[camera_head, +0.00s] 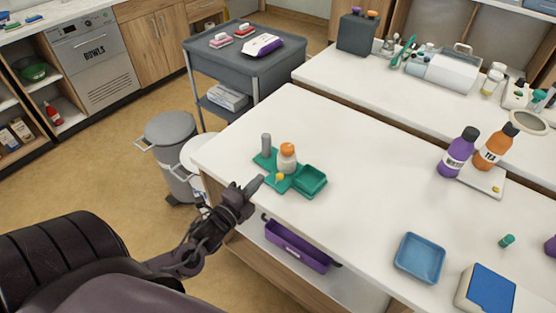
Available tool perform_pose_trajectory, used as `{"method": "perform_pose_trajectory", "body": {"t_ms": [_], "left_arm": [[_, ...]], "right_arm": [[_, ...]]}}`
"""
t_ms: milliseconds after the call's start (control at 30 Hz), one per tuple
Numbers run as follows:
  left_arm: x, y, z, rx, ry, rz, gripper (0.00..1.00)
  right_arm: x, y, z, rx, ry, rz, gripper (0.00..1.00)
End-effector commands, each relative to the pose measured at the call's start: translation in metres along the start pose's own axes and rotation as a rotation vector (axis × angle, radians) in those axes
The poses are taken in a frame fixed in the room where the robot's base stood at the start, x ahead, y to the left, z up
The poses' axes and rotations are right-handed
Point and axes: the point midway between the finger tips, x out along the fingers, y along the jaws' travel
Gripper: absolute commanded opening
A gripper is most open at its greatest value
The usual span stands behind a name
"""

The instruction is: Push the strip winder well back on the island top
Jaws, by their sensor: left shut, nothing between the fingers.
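What I take for the strip winder is a green base (268,180) with a grey upright post (266,145), a white bottle with an orange cap (287,158) and a small yellow knob. It stands near the front left edge of the white island top (340,135). A green open tray (311,180) sits at its right side, touching or very close. My left gripper (256,183) is shut and empty, its fingertips at the near left side of the green base. I cannot tell whether they touch it. My right gripper is not in view.
The island top behind the green base is clear. Purple (457,154) and orange (494,148) bottles stand on a white board to the right. A blue tray (420,257) lies nearer. A purple bin (295,247) sits below the top. A grey cart (246,55) stands beyond.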

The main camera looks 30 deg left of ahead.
Motion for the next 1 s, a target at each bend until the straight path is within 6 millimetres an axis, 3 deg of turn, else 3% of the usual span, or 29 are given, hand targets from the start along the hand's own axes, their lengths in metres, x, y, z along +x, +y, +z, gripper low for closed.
{"method": "perform_pose_trajectory", "body": {"t_ms": [300, 500, 1000], "left_arm": [[0.062, -0.003, 0.000, -0.001, -0.002, -0.003, 0.00], [0.087, -0.002, 0.000, -0.001, -0.002, -0.001, 0.00], [0.098, 0.001, 0.000, -0.002, 0.000, 0.002, 0.00]], "right_arm": [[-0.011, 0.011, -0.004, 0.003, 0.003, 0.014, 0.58], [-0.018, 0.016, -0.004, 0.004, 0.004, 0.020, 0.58], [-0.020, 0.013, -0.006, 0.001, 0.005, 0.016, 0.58]]}}
